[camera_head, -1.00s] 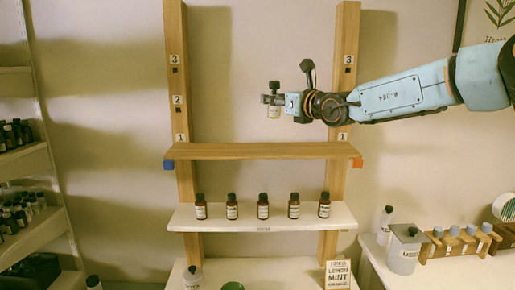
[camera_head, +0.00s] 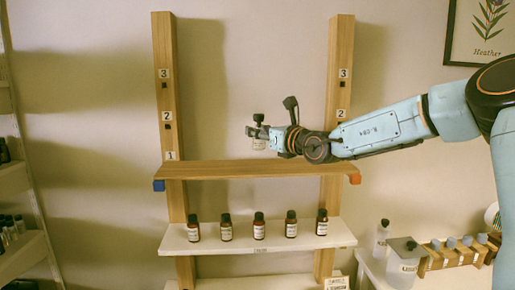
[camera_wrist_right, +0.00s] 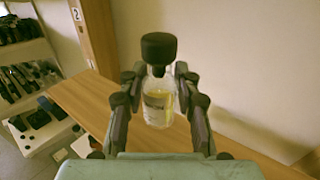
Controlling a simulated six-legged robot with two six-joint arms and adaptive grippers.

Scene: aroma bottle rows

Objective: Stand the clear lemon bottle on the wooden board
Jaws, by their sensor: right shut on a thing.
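My right gripper (camera_head: 259,132) is shut on the clear lemon bottle (camera_head: 259,145), a small clear bottle with a black cap. In the right wrist view the bottle (camera_wrist_right: 158,106) stands upright between the two fingers, with pale yellow liquid and a label. The wooden board (camera_head: 220,172) is the bare upper shelf between two wooden posts, with a blue left end and an orange right end. The bottle hangs near the middle of its length, with a small gap seeming to show below it. My left gripper is not in view.
A white shelf (camera_head: 180,242) below the board carries a row of several brown bottles (camera_head: 259,228). The posts (camera_head: 340,90) rise at both sides of the board. At the right are a jug (camera_head: 404,262) and a wooden rack (camera_head: 450,257). The board's top is clear.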

